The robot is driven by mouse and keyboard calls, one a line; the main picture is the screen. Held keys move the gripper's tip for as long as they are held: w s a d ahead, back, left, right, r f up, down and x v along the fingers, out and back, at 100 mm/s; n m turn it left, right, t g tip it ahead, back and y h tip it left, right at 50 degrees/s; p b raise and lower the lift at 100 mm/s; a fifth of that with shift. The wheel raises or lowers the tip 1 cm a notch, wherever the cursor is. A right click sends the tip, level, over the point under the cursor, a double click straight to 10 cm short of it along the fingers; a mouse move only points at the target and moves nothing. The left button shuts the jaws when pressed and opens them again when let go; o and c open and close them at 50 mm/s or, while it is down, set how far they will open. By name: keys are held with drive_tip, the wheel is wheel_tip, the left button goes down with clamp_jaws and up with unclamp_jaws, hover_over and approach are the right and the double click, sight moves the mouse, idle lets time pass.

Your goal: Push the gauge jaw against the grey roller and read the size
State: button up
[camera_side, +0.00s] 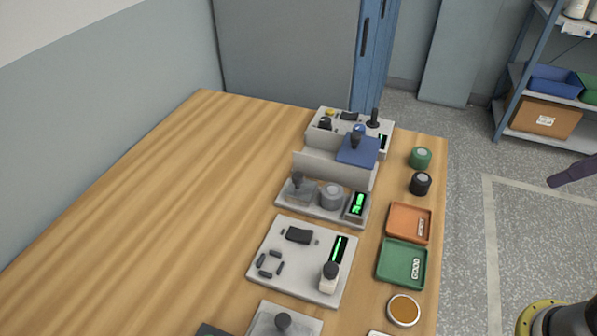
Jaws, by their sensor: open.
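The grey roller (331,197) sits upright on a light grey gauge plate (322,215) near the middle of the table. To its left on the same plate is the gauge jaw (299,193), a pale block with a dark knob on top. I cannot tell whether the jaw touches the roller. A small display (357,204) with lit green marks stands at the plate's right end; its reading is too small to make out. My gripper is not in view; only a dark part of my arm shows at the right edge.
A pale upright panel (320,168) stands just behind the gauge. Another device plate (275,278) lies in front. An orange tray (394,237), a green tray (381,273), a green roller (420,157) and a black roller (420,183) are to the right. The table's left side is clear.

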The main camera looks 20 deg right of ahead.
drive_tip(key=w+a+r+n+g, duration=0.1)
drive_tip(key=w+a+r, duration=0.2)
drive_tip(key=w+r, duration=0.75)
drive_tip(key=n+g, duration=0.4)
drive_tip(key=n, duration=0.1)
hover_over(297, 175)
wheel_tip(297, 175, down, 14)
wheel_tip(297, 175, down, 14)
drive_tip(key=c, duration=0.8)
drive_tip(key=shift+s+d, duration=1.25)
drive_tip(key=shift+d, duration=0.15)
drive_tip(key=shift+c, duration=0.2)
